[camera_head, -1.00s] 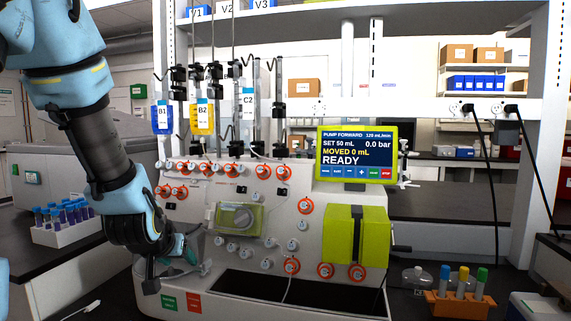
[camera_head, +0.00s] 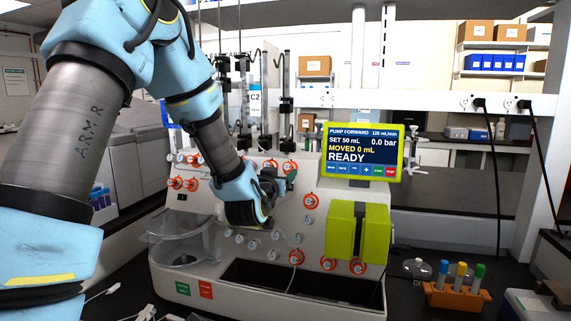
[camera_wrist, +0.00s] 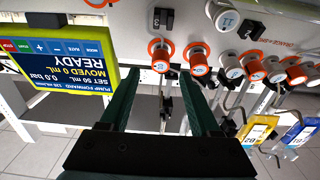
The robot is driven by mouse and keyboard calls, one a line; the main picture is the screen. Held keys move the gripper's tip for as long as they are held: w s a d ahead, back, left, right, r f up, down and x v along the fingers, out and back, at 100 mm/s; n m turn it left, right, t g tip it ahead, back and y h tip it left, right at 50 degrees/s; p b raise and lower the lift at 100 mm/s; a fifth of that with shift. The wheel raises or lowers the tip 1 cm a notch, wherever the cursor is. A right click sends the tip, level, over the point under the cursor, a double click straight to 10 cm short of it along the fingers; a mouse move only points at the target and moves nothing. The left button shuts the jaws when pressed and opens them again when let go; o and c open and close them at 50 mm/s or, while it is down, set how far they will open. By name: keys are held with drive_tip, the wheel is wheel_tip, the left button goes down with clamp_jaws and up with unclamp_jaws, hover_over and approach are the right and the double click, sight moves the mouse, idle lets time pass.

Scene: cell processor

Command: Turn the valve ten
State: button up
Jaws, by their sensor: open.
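The white machine (camera_head: 225,275) carries several small valve knobs, some with orange rings. I cannot read a ten on any of them. In the wrist view, which is upside down, one knob reads 11 (camera_wrist: 226,17). My gripper (camera_head: 284,181) is in front of the machine's upper middle, just below the upper knob row. In the wrist view my gripper (camera_wrist: 163,85) is open and empty, its fingers apart. My arm hides part of the panel.
The screen (camera_head: 360,152) reads READY and stands right of my gripper. A lime green block (camera_head: 375,233) sticks out below it. Hanging bags (camera_wrist: 259,130) and tubing are close to the upper knobs. An orange tube rack (camera_head: 455,301) stands at the right.

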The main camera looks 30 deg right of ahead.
sight(287, 168)
drive_tip(key=shift+p+x, duration=0.7)
drive_tip(key=shift+x, duration=1.45)
clamp_jaws()
